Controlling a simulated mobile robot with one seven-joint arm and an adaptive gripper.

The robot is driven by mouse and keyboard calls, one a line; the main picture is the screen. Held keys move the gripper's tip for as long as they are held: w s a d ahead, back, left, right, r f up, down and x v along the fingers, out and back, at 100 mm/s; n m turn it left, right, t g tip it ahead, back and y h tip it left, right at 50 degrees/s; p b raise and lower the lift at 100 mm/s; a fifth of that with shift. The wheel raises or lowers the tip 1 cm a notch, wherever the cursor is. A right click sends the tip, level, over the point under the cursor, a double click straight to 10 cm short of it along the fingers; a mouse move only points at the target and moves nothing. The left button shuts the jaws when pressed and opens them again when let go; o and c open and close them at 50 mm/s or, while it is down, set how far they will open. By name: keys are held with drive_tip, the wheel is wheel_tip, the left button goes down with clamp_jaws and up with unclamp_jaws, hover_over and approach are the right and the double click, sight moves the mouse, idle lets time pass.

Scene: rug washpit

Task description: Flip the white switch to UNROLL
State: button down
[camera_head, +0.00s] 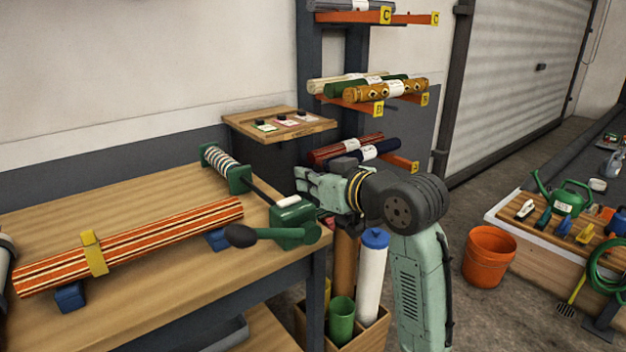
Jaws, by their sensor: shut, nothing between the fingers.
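A green gearbox (292,222) stands at the right end of the wooden workbench, with a small white part (288,200) on its top that looks like the white switch. Its marking and position are too small to read. A green crank with a dark knob (240,235) reaches left from the gearbox. My gripper (300,181) is mint green and points left, just above and to the right of the white part. It is shut and empty. I cannot tell whether it touches the gearbox.
A striped orange roll (130,247) lies on blue supports on the workbench (60,220), under a yellow clamp. A spring roller (222,165) sits behind the gearbox. A small wooden shelf (240,122) and a rack with rolled rugs (385,88) stand behind. An orange bucket (489,257) is right.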

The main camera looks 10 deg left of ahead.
drive_tip(key=p, duration=0.1)
hover_over(289, 202)
drive_tip(key=s+d, duration=0.1)
drive_tip(key=s, duration=0.1)
drive_tip(key=shift+w+f, duration=0.25)
drive_tip(key=shift+f, duration=0.35)
wheel_tip(289, 202, down, 3)
drive_tip(key=shift+w+f+p, duration=0.1)
drive_tip(key=shift+f+p, duration=0.1)
drive_tip(key=shift+p, duration=0.3)
drive_tip(key=shift+f, duration=0.45)
